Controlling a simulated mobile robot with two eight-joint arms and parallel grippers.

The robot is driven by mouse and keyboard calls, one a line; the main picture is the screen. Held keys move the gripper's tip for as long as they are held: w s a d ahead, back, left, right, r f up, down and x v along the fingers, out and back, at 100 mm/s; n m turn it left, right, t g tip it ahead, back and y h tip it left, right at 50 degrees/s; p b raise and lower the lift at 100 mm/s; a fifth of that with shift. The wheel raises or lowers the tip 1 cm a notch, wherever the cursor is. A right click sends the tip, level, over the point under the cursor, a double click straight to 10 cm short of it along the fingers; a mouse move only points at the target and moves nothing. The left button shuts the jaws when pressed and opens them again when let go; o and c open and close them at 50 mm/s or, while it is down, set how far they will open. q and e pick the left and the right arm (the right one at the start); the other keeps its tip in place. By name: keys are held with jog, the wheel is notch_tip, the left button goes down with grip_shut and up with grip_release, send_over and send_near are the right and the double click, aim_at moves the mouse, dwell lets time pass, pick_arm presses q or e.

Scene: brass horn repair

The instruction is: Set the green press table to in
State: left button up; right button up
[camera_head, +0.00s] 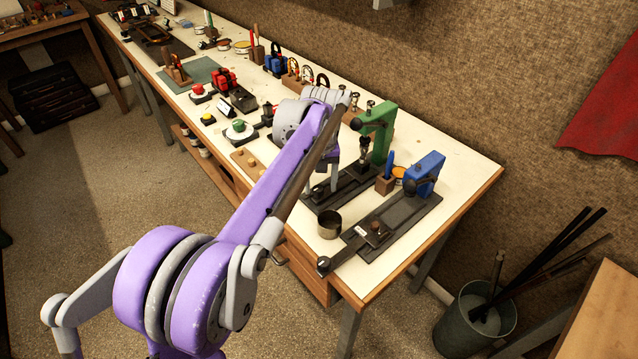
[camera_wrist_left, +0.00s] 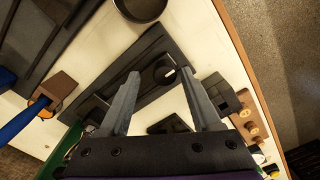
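The green press (camera_head: 377,128) stands near the right end of the bench in the head view, above a dark base rail (camera_head: 352,186) that runs toward the front edge. My left arm hides part of it. In the left wrist view the rail (camera_wrist_left: 118,82) runs diagonally, with a dark round knob (camera_wrist_left: 163,72) bearing a white mark at its end. A little green (camera_wrist_left: 72,150) shows at lower left. My left gripper (camera_head: 322,189) is over the front end of this rail. In the left wrist view it (camera_wrist_left: 174,77) is open, its fingers on either side of the knob, apparently without contact.
The blue press (camera_head: 428,172) with its own dark base (camera_head: 390,228) is to the right. A round metal cup (camera_head: 329,224) stands between the two bases. A wooden block (camera_head: 385,185) holds a blue-handled tool.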

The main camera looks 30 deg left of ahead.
pick_arm(q)
jog(key=shift+s+a+r, duration=0.1)
jog(key=shift+s+r, duration=0.05)
notch_tip(320, 180, up, 11)
jog(key=p, duration=0.1)
jog(key=shift+f, duration=0.2)
pick_arm(e)
jog(key=shift+r, duration=0.75)
